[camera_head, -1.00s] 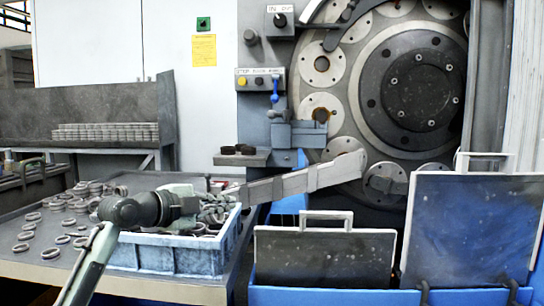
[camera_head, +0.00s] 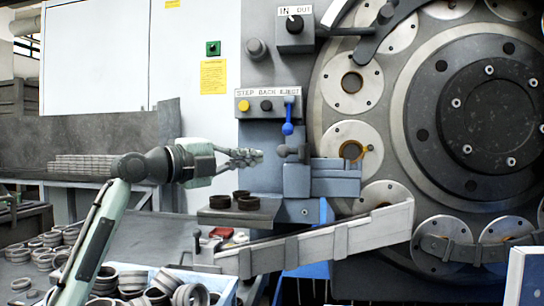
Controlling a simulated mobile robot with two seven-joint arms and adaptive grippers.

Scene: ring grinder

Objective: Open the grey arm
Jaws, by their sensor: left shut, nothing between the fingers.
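The long light-grey arm (camera_head: 335,243) reaches from a small upright dark handle (camera_head: 196,240) at its left end to the front of the big ring disc (camera_head: 360,88) on the right. It slants slightly up to the right. My left gripper (camera_head: 260,155) comes in from the left, pointing right, with its fingers together and nothing between them. In the picture it is above the grey arm's left half, in front of the machine front below the button panel. It appears apart from the grey arm. My right gripper is not in view.
A button panel (camera_head: 268,104) with a blue lever (camera_head: 288,127) is above my gripper. A small ledge (camera_head: 240,212) bears dark rings. A crate of rings (camera_head: 165,282) stands at the bottom left, with loose rings beside it. A dark curved bar (camera_head: 385,35) crosses the disc's top.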

